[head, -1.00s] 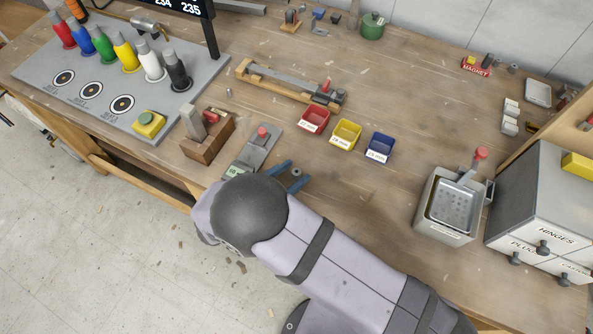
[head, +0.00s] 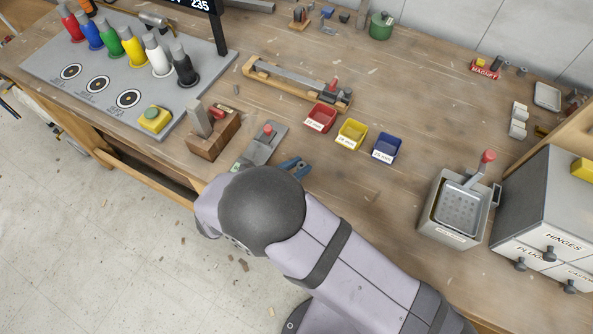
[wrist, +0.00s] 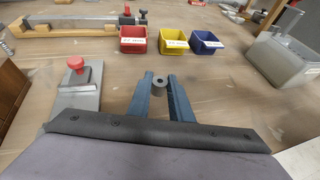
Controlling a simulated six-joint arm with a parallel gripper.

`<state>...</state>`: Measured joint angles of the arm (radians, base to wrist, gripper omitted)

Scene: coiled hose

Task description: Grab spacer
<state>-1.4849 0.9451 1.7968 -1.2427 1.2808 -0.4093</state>
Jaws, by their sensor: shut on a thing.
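The spacer (wrist: 159,82) is a small grey ring-shaped cylinder with a dark hole. In the wrist view it sits between the tips of my gripper's two blue fingers (wrist: 160,84). My gripper is shut on it, low over the wooden bench. In the head view my gripper's blue fingers (head: 294,166) show just past my dark round wrist joint, which hides the rest of the gripper. The spacer is too small there to make out clearly.
A grey fixture with a red knob (head: 267,129) stands left of my gripper. Red (head: 320,118), yellow (head: 351,133) and blue (head: 386,147) bins stand beyond it. A grey metal container (head: 446,225) is at right. Bare bench lies between the gripper and that container.

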